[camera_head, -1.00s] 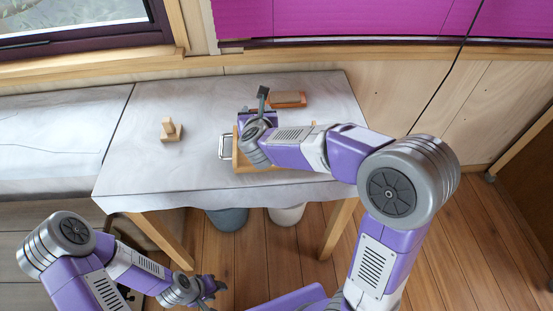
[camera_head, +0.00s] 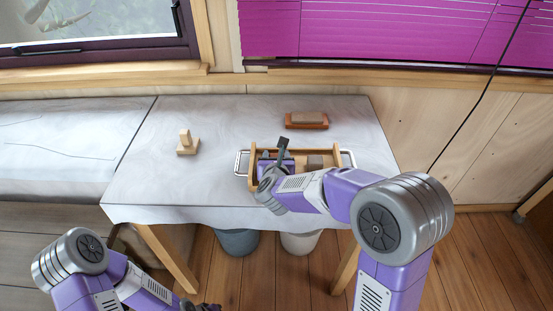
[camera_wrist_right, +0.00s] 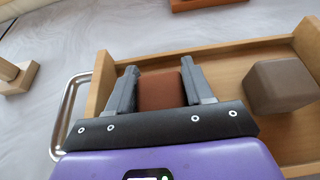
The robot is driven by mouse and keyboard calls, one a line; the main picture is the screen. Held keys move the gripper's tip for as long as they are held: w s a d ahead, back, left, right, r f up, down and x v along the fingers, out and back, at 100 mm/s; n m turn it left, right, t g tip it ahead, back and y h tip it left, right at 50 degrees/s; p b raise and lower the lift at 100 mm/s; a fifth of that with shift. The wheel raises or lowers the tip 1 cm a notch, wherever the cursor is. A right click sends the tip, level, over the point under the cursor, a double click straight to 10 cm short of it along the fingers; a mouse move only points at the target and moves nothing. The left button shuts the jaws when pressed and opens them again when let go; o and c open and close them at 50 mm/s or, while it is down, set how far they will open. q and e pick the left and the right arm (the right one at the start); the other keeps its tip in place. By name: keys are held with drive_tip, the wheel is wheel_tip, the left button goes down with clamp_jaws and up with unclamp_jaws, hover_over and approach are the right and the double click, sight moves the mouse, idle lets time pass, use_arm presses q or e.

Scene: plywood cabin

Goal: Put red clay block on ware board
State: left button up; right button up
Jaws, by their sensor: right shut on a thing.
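A red-brown clay block (camera_wrist_right: 161,91) sits between the fingers of my right gripper (camera_wrist_right: 160,84) in the right wrist view. The gripper is shut on it. The held block is hidden there. The tray also shows in the right wrist view (camera_wrist_right: 220,62). I cannot tell whether the block touches its floor. Only a tip of my left gripper (camera_head: 207,307) shows at the bottom edge.
A grey-brown block (camera_head: 315,161) sits in the tray's right part. Behind the tray is an orange-red holder (camera_head: 306,125) with a brown block (camera_head: 307,118) on it. A small wooden piece (camera_head: 187,145) stands at left. The cloth-covered table (camera_head: 220,125) is clear between them.

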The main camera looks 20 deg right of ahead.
drive_tip(key=shift+r, duration=0.1)
drive_tip(key=o, duration=0.7)
drive_tip(key=shift+f+b, duration=0.25)
drive_tip(key=shift+b, duration=0.05)
drive_tip(key=o, duration=0.4)
drive_tip(key=shift+r, duration=0.1)
drive_tip(key=shift+r, duration=0.1)
drive_tip(key=shift+r+p, duration=0.15)
drive_tip(key=shift+p, duration=0.3)
drive_tip(key=p+v, duration=0.1)
drive_tip(key=v, duration=1.1)
drive_tip(key=shift+p, duration=0.35)
